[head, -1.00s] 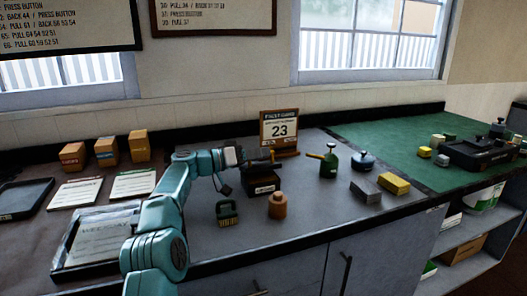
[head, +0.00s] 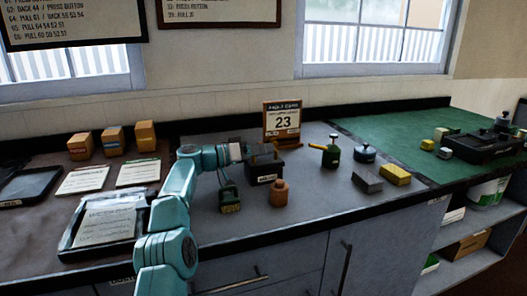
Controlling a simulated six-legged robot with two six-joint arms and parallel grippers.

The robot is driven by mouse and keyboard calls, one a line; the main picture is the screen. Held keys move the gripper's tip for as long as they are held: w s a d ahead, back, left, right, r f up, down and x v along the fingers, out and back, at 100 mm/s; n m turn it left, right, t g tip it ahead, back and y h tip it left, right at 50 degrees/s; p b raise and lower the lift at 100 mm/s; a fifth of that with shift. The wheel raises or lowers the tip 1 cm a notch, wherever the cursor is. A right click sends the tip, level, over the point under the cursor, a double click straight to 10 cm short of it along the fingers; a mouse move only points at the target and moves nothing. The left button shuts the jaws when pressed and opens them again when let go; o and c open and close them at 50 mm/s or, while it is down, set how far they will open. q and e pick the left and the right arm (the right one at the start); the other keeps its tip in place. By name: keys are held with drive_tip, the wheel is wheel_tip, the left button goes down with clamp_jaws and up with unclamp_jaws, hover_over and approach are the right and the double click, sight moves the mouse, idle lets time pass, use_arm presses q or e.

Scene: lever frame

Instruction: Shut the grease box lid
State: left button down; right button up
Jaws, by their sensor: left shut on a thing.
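A small black box with a pale label (head: 265,178) stands on the grey worktop, in front of the calendar stand; I take it to be the grease box. My left arm reaches in from the left, and my left gripper (head: 262,154) is at the top of this box. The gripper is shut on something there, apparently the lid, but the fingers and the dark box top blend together. How far the lid is open is too small to tell. My right gripper is not in view.
An orange-brown bottle (head: 278,193) stands just in front of the box, and a dark green object (head: 230,199) stands to its left. A green oil can (head: 331,155), a blue-grey pot (head: 364,154), and grey and yellow blocks (head: 396,175) stand to the right. The worktop's front is clear.

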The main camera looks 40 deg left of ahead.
use_arm(q)
drive_tip(key=shift+r, duration=0.15)
drive_tip(key=c, duration=1.2)
unclamp_jaws()
drive_tip(key=shift+s+d, duration=0.1)
drive_tip(key=shift+s+r, duration=0.1)
drive_tip(key=shift+r, duration=0.05)
drive_tip(key=shift+f, duration=0.2)
wheel_tip(320, 180, up, 20)
drive_tip(key=p, duration=1.8)
drive_tip(key=shift+d, duration=0.1)
